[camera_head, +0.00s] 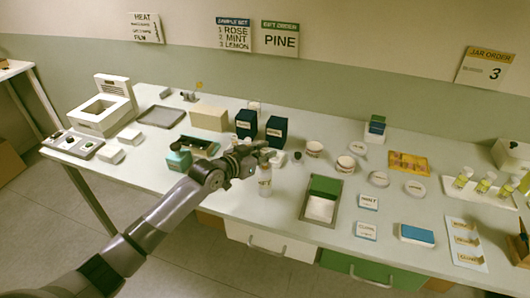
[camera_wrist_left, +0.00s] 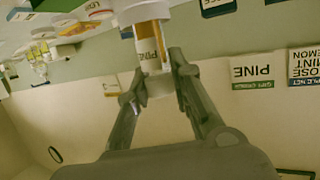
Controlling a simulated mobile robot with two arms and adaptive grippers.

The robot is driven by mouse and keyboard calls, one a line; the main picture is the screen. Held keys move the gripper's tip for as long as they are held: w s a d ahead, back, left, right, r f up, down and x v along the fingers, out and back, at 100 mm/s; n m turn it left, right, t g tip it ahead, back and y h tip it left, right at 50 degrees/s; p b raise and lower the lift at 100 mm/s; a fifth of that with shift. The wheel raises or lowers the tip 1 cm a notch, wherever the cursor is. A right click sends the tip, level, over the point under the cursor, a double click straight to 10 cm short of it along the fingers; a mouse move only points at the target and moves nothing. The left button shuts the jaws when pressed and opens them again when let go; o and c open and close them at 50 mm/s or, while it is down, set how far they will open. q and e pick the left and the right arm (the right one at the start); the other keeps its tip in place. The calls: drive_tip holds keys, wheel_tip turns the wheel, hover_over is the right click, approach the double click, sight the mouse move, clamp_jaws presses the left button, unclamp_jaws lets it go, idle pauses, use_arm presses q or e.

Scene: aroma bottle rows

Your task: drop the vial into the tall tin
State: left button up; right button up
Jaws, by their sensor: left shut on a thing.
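My left gripper (camera_head: 264,160) is shut on a small vial (camera_head: 265,182) near the front edge of the table. The vial looks roughly upright in the head view. In the left wrist view the vial (camera_wrist_left: 149,45) has a white label reading PINE and an amber part, and it sits between the fingertips of the gripper (camera_wrist_left: 160,82). Two tall dark blue containers, one on the left (camera_head: 246,123) and one on the right (camera_head: 276,129), stand behind the gripper. I cannot tell for sure which container is the tall tin. My right gripper is not in view.
Two pale round cups, one nearer (camera_head: 345,165) and one farther (camera_head: 314,149), stand right of the gripper. A teal box (camera_head: 178,160) is at left. A wall sign (camera_head: 280,39) reads PINE.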

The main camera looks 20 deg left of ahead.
use_arm(q)
drive_tip(key=shift+f+b, duration=0.35)
drive_tip(key=shift+f, duration=0.25)
idle(0.6)
drive_tip(key=o, duration=1)
drive_tip(key=shift+r+p, duration=4)
drive_tip(key=shift+r, duration=0.6)
drive_tip(key=shift+f, duration=0.1)
